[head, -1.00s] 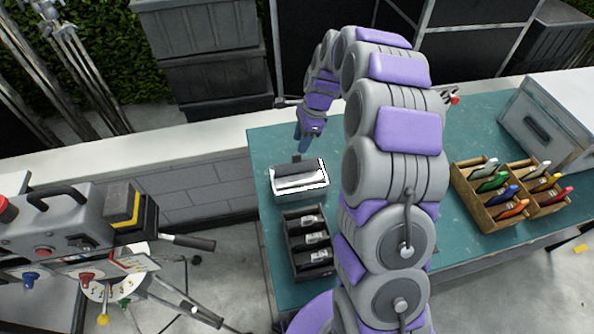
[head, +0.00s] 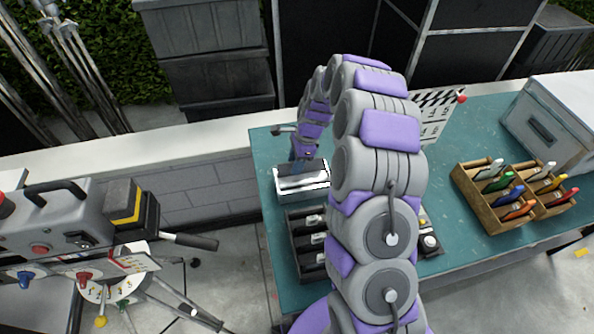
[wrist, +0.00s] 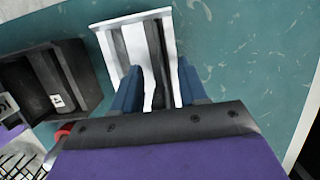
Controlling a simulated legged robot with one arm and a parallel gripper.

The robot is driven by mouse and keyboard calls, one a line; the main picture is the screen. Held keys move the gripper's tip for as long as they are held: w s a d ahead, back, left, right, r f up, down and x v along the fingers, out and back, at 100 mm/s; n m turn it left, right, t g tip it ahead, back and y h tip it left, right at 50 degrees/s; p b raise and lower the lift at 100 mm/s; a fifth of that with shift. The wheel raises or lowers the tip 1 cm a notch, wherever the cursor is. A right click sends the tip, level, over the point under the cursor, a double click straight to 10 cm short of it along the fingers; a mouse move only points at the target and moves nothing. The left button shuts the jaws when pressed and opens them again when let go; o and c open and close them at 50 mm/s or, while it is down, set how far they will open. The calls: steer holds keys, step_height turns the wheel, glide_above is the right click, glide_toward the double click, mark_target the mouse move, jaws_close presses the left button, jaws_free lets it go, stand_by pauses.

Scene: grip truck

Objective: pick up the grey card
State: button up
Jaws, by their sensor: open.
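A white open-topped holder (head: 317,190) sits near the far left corner of the teal table. It also shows in the wrist view (wrist: 103,38). A grey strip that looks like the grey card (wrist: 137,42) stands inside it, beside a pale strip and a dark gap. I cannot tell exactly where the card ends. I see no clear contact. In the head view my gripper (head: 297,167) is low over the holder and its tips are partly hidden.
A black compartment tray (head: 290,222) stands just in front of the holder. A clapperboard (head: 436,112), a wooden marker caddy (head: 480,203) and a grey-white case (head: 545,130) are to the right. Bare teal table (wrist: 250,50) lies beside the holder.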

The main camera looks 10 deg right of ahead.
steer(key=shift+d, duration=0.85)
steer(key=c, duration=0.4)
steer(key=shift+d, duration=0.2)
steer(key=shift+c, duration=1.3)
steer(key=shift+a, duration=0.2)
jaws_close()
steer(key=shift+s+a, duration=0.1)
steer(key=shift+a, duration=0.25)
steer(key=shift+d, duration=0.1)
